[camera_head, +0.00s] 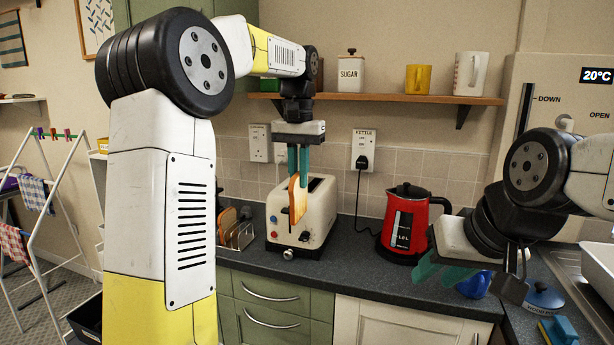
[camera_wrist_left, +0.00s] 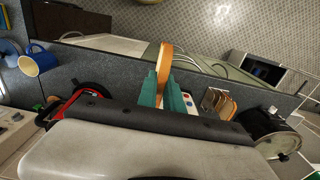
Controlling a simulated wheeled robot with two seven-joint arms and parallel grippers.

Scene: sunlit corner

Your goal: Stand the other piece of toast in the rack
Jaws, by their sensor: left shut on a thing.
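My left gripper (camera_head: 299,165) is shut on a piece of toast (camera_head: 297,197), which hangs upright below the fingers. In the head view the toast overlaps the front of the cream toaster (camera_head: 316,215); it appears clear of the slots. The left wrist view shows the toast (camera_wrist_left: 164,62) between the teal fingers (camera_wrist_left: 165,95). The wire toast rack (camera_head: 241,236) stands on the counter left of the toaster, with brown toast (camera_head: 227,224) at its left. The rack also shows in the wrist view (camera_wrist_left: 209,101). My right gripper (camera_head: 442,271) is open and empty at the right.
A red kettle (camera_head: 405,222) stands right of the toaster, its cord running to the wall socket. A blue mug (camera_head: 474,284) sits near my right gripper. Some counter is clear between toaster and kettle.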

